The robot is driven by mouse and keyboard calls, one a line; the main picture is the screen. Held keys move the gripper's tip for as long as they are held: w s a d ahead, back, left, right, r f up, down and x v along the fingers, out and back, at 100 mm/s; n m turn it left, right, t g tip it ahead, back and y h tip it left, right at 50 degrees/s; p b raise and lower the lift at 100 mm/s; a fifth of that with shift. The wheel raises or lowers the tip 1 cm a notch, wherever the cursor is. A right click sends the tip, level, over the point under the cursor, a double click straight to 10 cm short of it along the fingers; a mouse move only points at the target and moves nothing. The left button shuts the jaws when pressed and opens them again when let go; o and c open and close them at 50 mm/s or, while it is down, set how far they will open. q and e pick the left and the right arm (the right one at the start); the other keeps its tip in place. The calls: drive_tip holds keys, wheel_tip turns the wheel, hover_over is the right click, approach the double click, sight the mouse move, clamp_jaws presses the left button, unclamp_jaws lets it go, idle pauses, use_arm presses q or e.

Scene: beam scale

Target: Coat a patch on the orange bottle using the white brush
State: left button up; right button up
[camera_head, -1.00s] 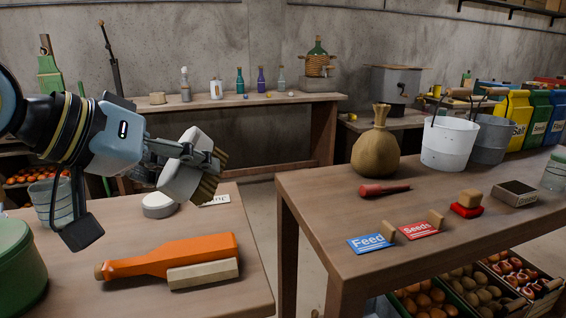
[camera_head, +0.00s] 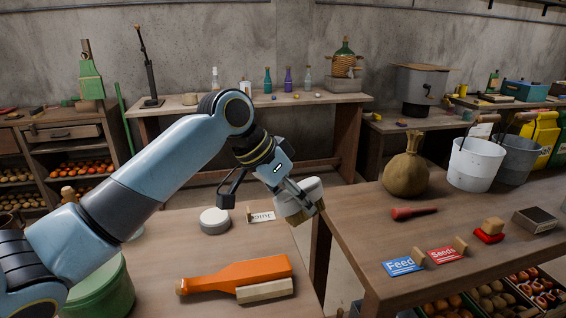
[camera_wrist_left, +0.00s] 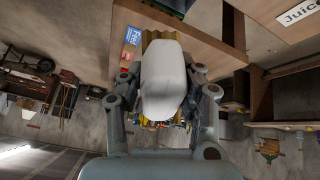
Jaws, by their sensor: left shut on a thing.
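The orange bottle (camera_head: 240,274) lies on its side on the left table, its neck to the left, against a pale wooden block (camera_head: 264,290). My left gripper (camera_head: 292,194) is shut on the white brush (camera_head: 308,197) and holds it in the air, beyond and to the right of the bottle, near the table's right edge. In the left wrist view the brush's white body (camera_wrist_left: 166,80) sits between the fingers. The brush and the bottle are apart. My right gripper is not in view.
A round white-lidded tin (camera_head: 214,220) and a Juice card (camera_head: 262,217) stand behind the bottle. A green container (camera_head: 100,290) is at the left. The right table holds a sack (camera_head: 405,172), buckets and Feed and Seeds cards. A gap separates the tables.

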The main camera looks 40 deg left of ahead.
use_arm(q)
drive_tip(key=a+m+g+y+p, duration=0.1)
drive_tip(key=a+m+p, duration=0.1)
drive_tip(key=p, duration=0.2)
drive_tip(key=shift+s, duration=0.15)
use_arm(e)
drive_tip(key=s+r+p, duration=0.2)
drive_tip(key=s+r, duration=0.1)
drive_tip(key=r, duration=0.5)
use_arm(q)
wheel_tip(320, 180, down, 7)
drive_tip(key=m+g+b, duration=0.1)
drive_tip(key=m+b, duration=0.1)
drive_tip(key=b, duration=0.3)
drive_tip(key=shift+s+a+y+b, duration=0.25)
drive_tip(key=shift+a+y+b, duration=0.1)
drive_tip(key=shift+a, duration=0.1)
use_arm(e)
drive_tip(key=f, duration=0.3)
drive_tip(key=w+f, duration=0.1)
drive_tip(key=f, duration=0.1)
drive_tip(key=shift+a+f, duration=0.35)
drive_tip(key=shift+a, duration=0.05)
use_arm(q)
drive_tip(key=shift+r, duration=0.15)
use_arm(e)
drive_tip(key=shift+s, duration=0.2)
